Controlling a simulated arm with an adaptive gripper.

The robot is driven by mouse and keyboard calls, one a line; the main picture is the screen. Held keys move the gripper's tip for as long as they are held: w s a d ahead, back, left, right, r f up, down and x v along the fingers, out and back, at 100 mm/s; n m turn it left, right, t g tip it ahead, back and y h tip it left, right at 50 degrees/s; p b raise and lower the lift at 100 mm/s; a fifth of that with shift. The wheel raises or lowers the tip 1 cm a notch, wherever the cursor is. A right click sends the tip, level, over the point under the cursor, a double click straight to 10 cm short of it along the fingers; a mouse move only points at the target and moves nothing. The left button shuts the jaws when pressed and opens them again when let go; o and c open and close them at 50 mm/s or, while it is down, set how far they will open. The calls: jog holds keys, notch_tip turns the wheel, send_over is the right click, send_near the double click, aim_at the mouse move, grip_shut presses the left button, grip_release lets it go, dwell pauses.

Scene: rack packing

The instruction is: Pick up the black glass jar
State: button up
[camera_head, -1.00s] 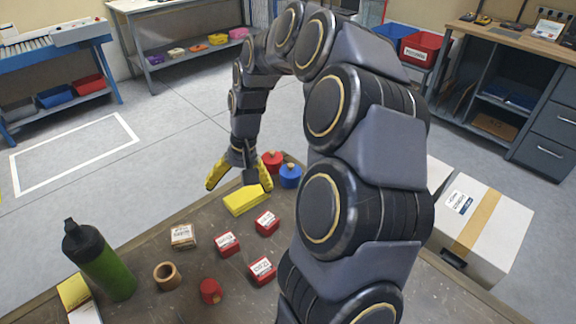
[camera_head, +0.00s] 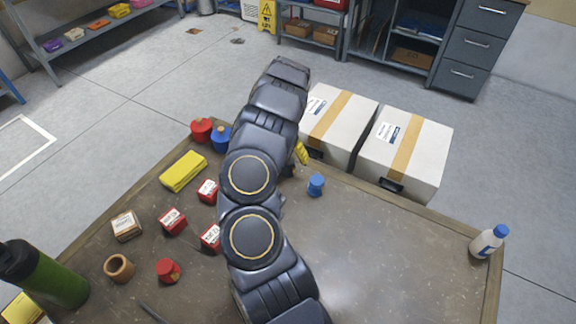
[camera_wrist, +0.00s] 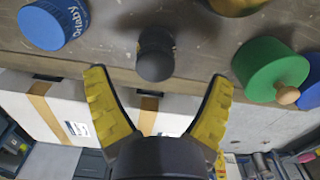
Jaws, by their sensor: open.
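A small black object with a rounded top, which looks like the black glass jar (camera_wrist: 155,56), stands near the table edge in the wrist view. My gripper (camera_wrist: 159,81) is open, with its yellow fingers spread. The jar lies just beyond the fingertips, roughly midway between them, and is not gripped. In the head view my arm hides the jar and most of my gripper; only a bit of a yellow finger (camera_head: 301,153) shows.
In the wrist view, a green cylinder with a wooden knob (camera_wrist: 268,70) stands close right of the fingers; a blue-capped item (camera_wrist: 55,22) is upper left. In the head view, a blue piece (camera_head: 316,185) stands right of my arm and a white bottle (camera_head: 489,241) at the right edge. Cartons (camera_head: 405,150) stand beyond.

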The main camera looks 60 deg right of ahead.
aim_at(288, 166)
jog(key=f, duration=0.4)
jog(key=shift+s+f, duration=0.25)
jog(key=shift+f, duration=0.05)
jog(key=c, duration=1.2)
jog(key=shift+r, duration=0.1)
